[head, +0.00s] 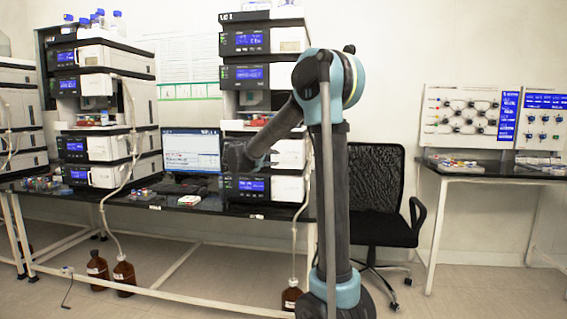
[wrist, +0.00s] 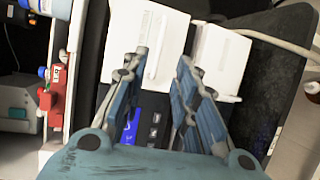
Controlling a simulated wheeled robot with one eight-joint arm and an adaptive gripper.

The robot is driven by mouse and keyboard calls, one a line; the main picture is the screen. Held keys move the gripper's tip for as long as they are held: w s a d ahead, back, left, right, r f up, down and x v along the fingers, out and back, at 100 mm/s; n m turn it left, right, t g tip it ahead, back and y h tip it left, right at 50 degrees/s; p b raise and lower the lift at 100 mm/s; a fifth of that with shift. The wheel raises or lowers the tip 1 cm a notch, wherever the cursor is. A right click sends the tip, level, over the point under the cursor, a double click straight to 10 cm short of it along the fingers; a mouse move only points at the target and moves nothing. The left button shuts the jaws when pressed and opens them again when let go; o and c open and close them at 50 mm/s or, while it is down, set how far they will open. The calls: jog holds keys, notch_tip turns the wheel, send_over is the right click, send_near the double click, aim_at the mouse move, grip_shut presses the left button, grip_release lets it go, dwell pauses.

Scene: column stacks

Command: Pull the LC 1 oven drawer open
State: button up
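The LC 1 stack (head: 246,41) stands on the dark bench, left of my arm, with its label on the top module. Its lower modules have white fronts (head: 289,153) beside dark panels with blue screens; which of them is the oven drawer I cannot tell. My gripper (head: 237,157) is in front of the stack's lower part. In the wrist view my gripper (wrist: 160,62) is open. A white front (wrist: 157,30) with a raised handle-like strip lies between and beyond the fingers. A second white front (wrist: 222,58) is to the right. Whether the fingers touch anything I cannot tell.
A second instrument stack (head: 104,100) and a monitor (head: 192,151) stand on the bench to the left. A black chair (head: 377,195) is right behind my arm. Brown bottles (head: 123,273) stand on the floor. Tubing (wrist: 270,40) runs near the gripper's right side.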

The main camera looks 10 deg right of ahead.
aim_at(292, 149)
jog(key=x, duration=0.9)
jog(key=shift+w+d, duration=0.2)
jog(key=shift+d, duration=0.05)
grip_shut()
